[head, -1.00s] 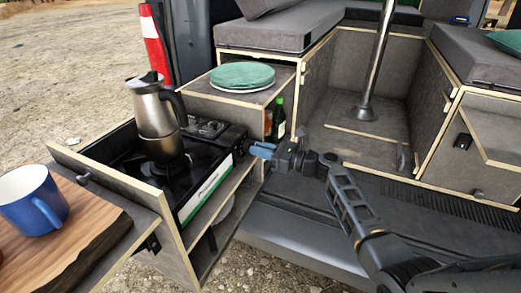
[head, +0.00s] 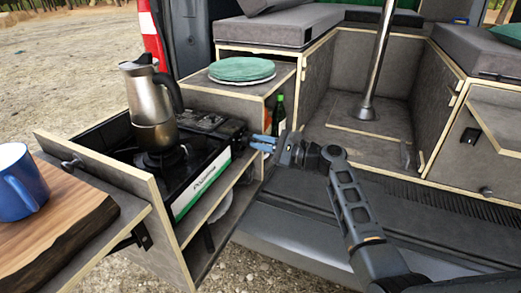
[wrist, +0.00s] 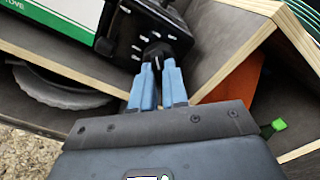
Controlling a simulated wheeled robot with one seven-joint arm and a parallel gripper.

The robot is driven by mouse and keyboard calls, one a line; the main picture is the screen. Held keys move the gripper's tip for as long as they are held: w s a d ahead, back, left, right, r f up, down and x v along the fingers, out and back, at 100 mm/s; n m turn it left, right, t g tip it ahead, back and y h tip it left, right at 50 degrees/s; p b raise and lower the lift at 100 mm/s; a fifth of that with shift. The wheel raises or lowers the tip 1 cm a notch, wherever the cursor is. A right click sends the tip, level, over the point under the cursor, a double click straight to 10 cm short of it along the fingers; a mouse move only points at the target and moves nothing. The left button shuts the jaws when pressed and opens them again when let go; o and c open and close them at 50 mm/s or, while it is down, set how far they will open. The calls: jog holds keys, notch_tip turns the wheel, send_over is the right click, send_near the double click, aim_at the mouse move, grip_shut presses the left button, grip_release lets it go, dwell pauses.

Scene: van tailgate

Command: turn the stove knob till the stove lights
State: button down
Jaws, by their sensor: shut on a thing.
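The stove (head: 205,182) is a black camping stove with a white and green front strip, set in the pulled-out drawer. A steel moka pot (head: 152,108) stands upright on its burner; I cannot make out a flame beneath it. The dark stove knob (wrist: 156,54) is on the stove's black end panel (wrist: 132,32) in the wrist view. My gripper (wrist: 158,70) has its blue fingers shut on the knob, one on each side. In the head view my gripper (head: 262,143) reaches the stove's right end from the right, and the fingers hide the knob there.
A blue mug (head: 22,183) stands on a wooden board (head: 60,225) at left. Green plates (head: 242,70) sit on the cabinet behind the stove, with a green bottle (head: 279,115) beside it. The drawer's shelf edge (head: 218,205) runs close below my gripper.

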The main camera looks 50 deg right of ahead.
jog(key=shift+n+b, duration=7.1)
jog(key=shift+n, duration=0.8)
jog(key=shift+a, duration=0.1)
jog(key=c, duration=1.1)
grip_release()
jog(key=shift+r, duration=0.1)
jog(key=shift+c, duration=0.2)
jog(key=v, duration=0.8)
jog(key=shift+p, duration=0.35)
